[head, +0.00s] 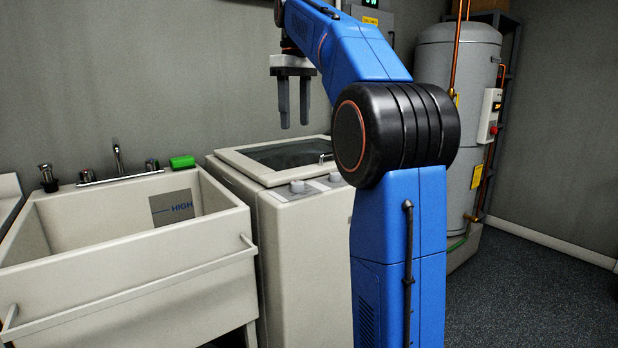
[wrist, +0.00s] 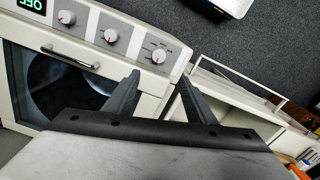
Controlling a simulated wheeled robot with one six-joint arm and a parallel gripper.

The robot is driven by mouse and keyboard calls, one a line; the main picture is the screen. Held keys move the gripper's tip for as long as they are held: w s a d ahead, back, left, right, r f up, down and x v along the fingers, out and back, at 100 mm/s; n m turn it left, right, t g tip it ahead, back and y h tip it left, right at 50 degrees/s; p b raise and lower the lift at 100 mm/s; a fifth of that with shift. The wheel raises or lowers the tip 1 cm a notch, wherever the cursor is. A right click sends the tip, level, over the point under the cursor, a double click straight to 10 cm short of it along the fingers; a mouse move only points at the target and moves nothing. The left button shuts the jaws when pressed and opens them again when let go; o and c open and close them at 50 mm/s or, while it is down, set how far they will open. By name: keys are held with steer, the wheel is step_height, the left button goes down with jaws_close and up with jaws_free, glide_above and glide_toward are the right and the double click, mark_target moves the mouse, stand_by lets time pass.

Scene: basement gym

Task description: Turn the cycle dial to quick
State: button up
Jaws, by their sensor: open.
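The washer (head: 305,235) is a pale top-loading machine with a glass lid. Its control panel carries a row of dials. My gripper (head: 294,126) is open and empty, pointing down above the washer, apart from the dials. In the wrist view its fingertips (wrist: 158,78) flank the line to the end dial.
A utility sink (head: 130,270) with a front rail stands left of the washer, and a green block (head: 182,162) lies on its back rim. A water heater (head: 458,110) with copper pipes stands at the back right. The air above the dials looks clear.

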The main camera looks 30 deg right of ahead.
mark_target(297, 182)
step_height(297, 182, down, 17)
steer(key=shift+d+f, duration=0.15)
stand_by(0.6)
steer(key=shift+c, duration=0.5)
steer(key=c, duration=0.9)
